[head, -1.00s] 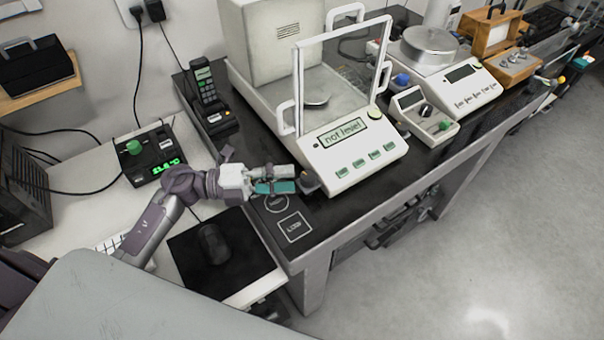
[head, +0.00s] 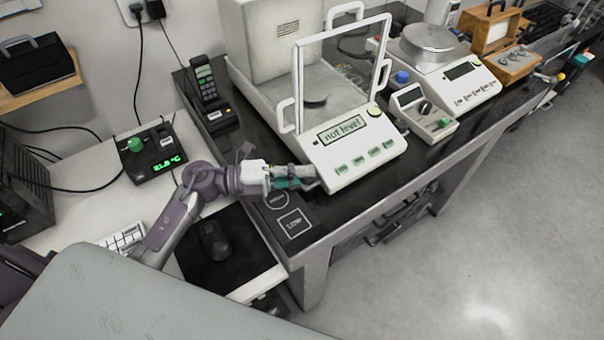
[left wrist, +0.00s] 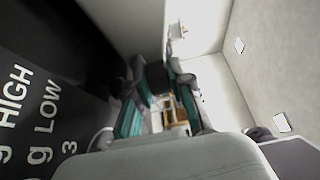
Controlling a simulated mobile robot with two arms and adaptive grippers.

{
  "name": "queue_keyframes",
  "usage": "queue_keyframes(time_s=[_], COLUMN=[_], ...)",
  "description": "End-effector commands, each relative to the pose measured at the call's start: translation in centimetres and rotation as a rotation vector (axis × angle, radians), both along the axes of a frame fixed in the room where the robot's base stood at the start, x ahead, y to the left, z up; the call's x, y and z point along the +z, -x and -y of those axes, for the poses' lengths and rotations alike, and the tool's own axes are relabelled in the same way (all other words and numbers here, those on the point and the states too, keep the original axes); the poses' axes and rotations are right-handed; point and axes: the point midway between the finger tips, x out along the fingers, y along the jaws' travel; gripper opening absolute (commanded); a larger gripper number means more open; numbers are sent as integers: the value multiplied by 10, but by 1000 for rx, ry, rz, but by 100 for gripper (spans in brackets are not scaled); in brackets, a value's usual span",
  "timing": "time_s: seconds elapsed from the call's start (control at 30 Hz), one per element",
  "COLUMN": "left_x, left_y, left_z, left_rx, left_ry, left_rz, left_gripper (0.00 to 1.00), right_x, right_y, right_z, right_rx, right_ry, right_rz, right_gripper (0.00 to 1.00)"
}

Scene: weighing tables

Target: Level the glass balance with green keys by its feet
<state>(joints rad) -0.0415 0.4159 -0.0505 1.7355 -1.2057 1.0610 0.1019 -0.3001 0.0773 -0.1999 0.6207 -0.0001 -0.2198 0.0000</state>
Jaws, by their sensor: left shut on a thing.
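The glass balance (head: 324,158) stands on the black tabletop in the head view, a white body with a clear glass draft shield and a row of green keys (head: 358,160). Its display (head: 342,131) reads "not level". My left gripper (head: 312,178) is at the balance's front left corner, shut on what appears to be the dark foot there. The fingers cover most of that foot. In the left wrist view, a dark piece (left wrist: 157,77) shows between the green-padded fingers. My right gripper is not in view.
A cordless handset (head: 206,85) stands behind. A mouse (head: 215,243) lies lower left.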

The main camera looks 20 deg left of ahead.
Motion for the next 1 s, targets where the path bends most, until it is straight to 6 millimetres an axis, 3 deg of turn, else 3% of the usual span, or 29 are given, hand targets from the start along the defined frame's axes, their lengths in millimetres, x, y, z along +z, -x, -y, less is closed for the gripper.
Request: queue_keyframes(time_s=[0.37, 0.7, 1.0], left_x=[3, 4, 1], left_y=[2, 5, 7], left_z=[1, 3, 5], left_rx=[76, 326, 541], left_ry=[-1, -1, 1], left_rz=[-3, -6, -5], left_gripper=[0, 0, 0], right_x=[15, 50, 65], right_y=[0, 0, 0], right_z=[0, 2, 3], right_rx=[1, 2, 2], right_ry=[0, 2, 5], right_rz=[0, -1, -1], right_gripper=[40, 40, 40])
